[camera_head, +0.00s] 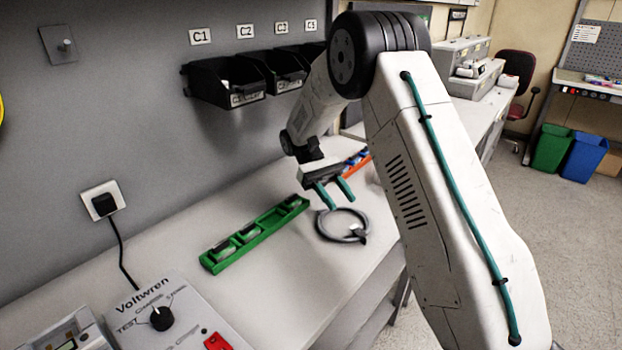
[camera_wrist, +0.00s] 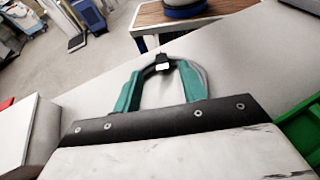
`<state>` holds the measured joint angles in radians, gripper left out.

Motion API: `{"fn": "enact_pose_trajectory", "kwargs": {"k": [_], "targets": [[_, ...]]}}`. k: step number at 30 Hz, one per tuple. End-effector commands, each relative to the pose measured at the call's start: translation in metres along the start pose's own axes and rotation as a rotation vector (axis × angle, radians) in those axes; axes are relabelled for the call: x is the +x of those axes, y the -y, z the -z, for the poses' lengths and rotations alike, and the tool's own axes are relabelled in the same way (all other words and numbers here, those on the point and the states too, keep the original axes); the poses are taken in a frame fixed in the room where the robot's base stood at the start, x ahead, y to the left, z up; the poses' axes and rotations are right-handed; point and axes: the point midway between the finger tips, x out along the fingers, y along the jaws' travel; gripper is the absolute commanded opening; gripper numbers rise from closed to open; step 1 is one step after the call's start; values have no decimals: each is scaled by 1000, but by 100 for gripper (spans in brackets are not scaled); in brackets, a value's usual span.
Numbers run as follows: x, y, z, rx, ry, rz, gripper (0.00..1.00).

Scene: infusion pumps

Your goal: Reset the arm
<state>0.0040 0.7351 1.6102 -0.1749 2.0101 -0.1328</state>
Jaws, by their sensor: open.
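My arm reaches over the bench from the right in the head view. My gripper (camera_head: 335,194) has two green fingers, spread apart with nothing between them. It hangs above the white bench (camera_head: 275,275), just behind a coiled grey cable (camera_head: 345,238). In the wrist view my gripper (camera_wrist: 160,92) shows its open fingers, and the cable loop (camera_wrist: 162,66) with its dark and white connector appears beyond and between them. The cable looks to lie on the bench, apart from the fingers.
A green tray (camera_head: 235,245) with compartments lies left of my gripper. A Voltwren tester (camera_head: 165,315) stands at the front left. Black bins (camera_head: 225,82) hang on the wall. Green (camera_head: 552,149) and blue (camera_head: 586,157) bins stand on the floor.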

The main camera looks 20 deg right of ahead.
Motion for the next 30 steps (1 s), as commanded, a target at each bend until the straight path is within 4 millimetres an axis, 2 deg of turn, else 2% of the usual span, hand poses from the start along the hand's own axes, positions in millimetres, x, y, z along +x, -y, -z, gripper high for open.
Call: {"fn": "enact_pose_trajectory", "kwargs": {"k": [4,7,14,21,30], "targets": [[0,-1,-2,1,-4,1,42],[1,0,-13,5,-34,2,42],[16,10,-78,29,-240,6,42],[51,25,-142,59,-492,17,42],[111,47,-197,97,-818,37,42]]}}
